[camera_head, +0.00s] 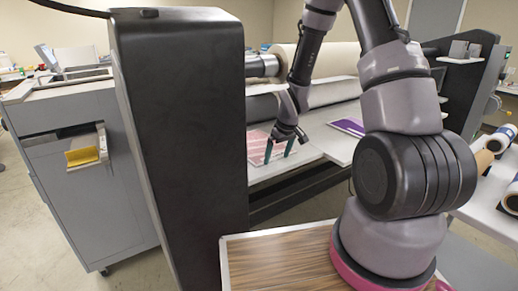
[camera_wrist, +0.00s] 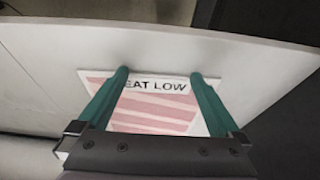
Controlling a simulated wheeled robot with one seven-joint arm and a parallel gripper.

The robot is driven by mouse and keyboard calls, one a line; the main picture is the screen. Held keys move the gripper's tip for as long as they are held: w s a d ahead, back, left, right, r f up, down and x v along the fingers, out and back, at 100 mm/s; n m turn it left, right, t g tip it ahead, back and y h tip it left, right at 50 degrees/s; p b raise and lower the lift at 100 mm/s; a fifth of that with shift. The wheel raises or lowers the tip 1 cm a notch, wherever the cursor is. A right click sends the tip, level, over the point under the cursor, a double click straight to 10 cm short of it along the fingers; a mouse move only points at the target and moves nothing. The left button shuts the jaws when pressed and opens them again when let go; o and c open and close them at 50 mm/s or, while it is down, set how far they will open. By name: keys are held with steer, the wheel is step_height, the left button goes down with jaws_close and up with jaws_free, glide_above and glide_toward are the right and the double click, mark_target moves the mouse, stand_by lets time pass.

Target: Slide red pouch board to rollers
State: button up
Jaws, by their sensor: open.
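The red pouch board (camera_head: 258,141), white with pale red bands, lies flat on the laminator's feed table (camera_head: 318,146). In the wrist view the board (camera_wrist: 150,110) shows black lettering that reads "EAT LOW", its first part hidden by a finger. My gripper (camera_head: 279,155) is over the board, pointing down, with its green fingers apart. In the wrist view my gripper (camera_wrist: 158,75) has its fingers spread over the board's two sides. I cannot tell whether the fingertips touch the board. The rollers (camera_head: 265,105) lie behind the board.
A purple board (camera_head: 348,126) lies on the same table to the right. A tall black end housing (camera_head: 180,120) stands close on the left of the red board. A grey cabinet (camera_head: 85,150) is further left. Rolls (camera_head: 510,197) lie on a side table at right.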

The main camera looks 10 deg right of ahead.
mark_target(264, 150)
steer(key=shift+w+a, duration=0.25)
steer(key=shift+w, duration=0.35)
steer(key=shift+w+a, duration=0.25)
steer(key=shift+w, duration=0.3)
steer(key=shift+w+a, duration=0.1)
steer(key=shift+w, duration=0.2)
steer(key=shift+w+a, duration=0.3)
steer(key=shift+w, duration=0.45)
stand_by(0.4)
steer(key=shift+s+d, duration=0.1)
steer(key=shift+s, duration=0.15)
steer(key=shift+w+d, duration=0.15)
steer(key=shift+d, duration=0.15)
steer(key=shift+w+a, duration=0.3)
steer(key=shift+w, duration=0.45)
steer(key=shift+w+a, duration=0.3)
steer(key=shift+w, duration=0.45)
steer(key=shift+w+a, duration=0.3)
steer(key=shift+w, duration=0.45)
stand_by(0.6)
steer(key=shift+s+d, duration=0.2)
steer(key=shift+s, duration=0.35)
stand_by(0.5)
steer(key=shift+v, duration=3.15)
